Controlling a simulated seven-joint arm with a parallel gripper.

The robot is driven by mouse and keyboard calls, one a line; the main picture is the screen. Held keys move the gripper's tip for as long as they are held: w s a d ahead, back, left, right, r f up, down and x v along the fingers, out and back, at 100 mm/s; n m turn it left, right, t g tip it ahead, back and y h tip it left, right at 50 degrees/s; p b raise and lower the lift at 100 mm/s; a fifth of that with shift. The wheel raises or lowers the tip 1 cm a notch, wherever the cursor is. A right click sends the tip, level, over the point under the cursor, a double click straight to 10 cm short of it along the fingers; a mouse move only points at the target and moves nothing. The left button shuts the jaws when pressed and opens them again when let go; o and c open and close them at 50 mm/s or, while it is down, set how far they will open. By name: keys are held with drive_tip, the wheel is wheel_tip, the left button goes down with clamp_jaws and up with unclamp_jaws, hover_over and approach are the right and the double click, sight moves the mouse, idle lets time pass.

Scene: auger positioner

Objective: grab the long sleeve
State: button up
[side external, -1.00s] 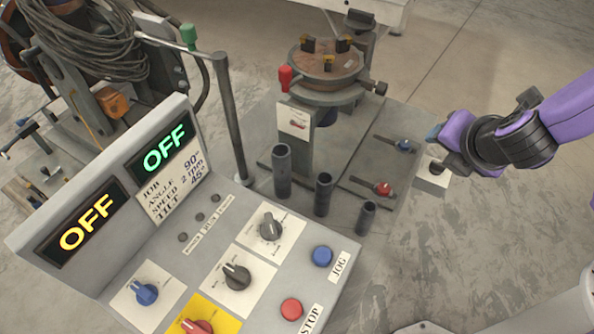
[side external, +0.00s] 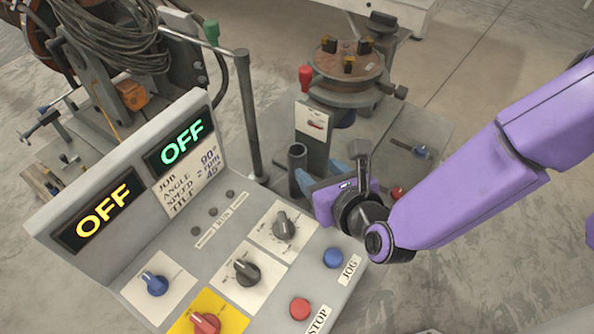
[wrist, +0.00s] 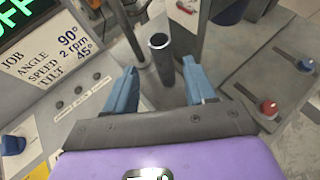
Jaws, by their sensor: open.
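The long sleeve is a dark grey upright tube (side external: 297,157) with an open top, standing on the plate just behind the control panel. In the wrist view the sleeve (wrist: 161,58) appears in the gap between the two blue fingers, slightly beyond their tips. My gripper (side external: 320,174) is open and empty, close to the right of the sleeve in the side view; its fingers also show in the wrist view (wrist: 160,76). I cannot tell whether a finger touches the sleeve. My gripper and wrist hide the two shorter sleeves in the side view.
The control panel (side external: 196,235) with knobs and buttons lies close in front. A grey post (side external: 249,115) stands left of the sleeve. Behind it is a red-knobbed pedestal (side external: 313,140) and the round chuck table (side external: 347,65). Blue (side external: 420,151) and red (wrist: 269,107) handles lie to the right.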

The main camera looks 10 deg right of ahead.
sight(299, 154)
drive_tip(key=x, duration=1.1)
drive_tip(key=shift+w+a, duration=0.1)
drive_tip(key=shift+w, duration=0.2)
clamp_jaws()
